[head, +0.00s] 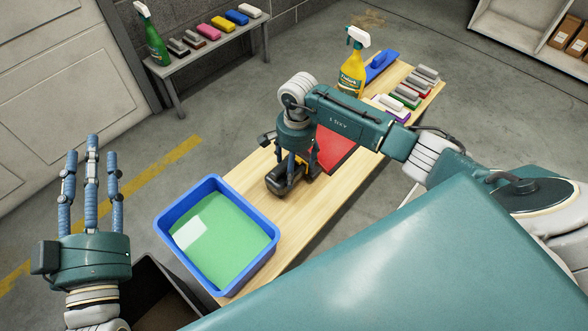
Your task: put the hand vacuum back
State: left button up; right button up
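The hand vacuum (286,182), a small black and yellowish body, is on the wooden bench (245,178) between the blue tub and a red mat. My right gripper (297,172) points down over it, with fingers beside and around its upper part. The arm and fingers hide part of the vacuum, and I cannot tell whether the fingers press on it. My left gripper (91,165) is raised at the left, its fingers pointing up, open and empty, away from the bench.
A blue tub (165,224) with green contents stands on the near end of the bench. The red mat (330,148) lies beyond the vacuum. A yellow spray bottle (352,76), a blue tool (381,63) and several brushes (411,91) fill the far end. A dark bin (150,285) stands below left.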

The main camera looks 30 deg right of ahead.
jog(key=shift+f, duration=0.45)
pick_arm(q)
jog(key=shift+s+r+t, duration=0.2)
jog(key=shift+r+t, duration=0.3)
jog(key=shift+r, duration=0.4)
jog(key=shift+s+r, duration=0.1)
jog(key=shift+r, duration=0.25)
pick_arm(e)
jog(key=shift+f, duration=0.1)
pick_arm(q)
jog(key=shift+r, duration=0.1)
pick_arm(e)
jog(key=o, duration=1.3)
pick_arm(q)
jog(key=shift+s+t, duration=0.1)
jog(key=shift+t, duration=0.2)
jog(key=shift+d, duration=0.1)
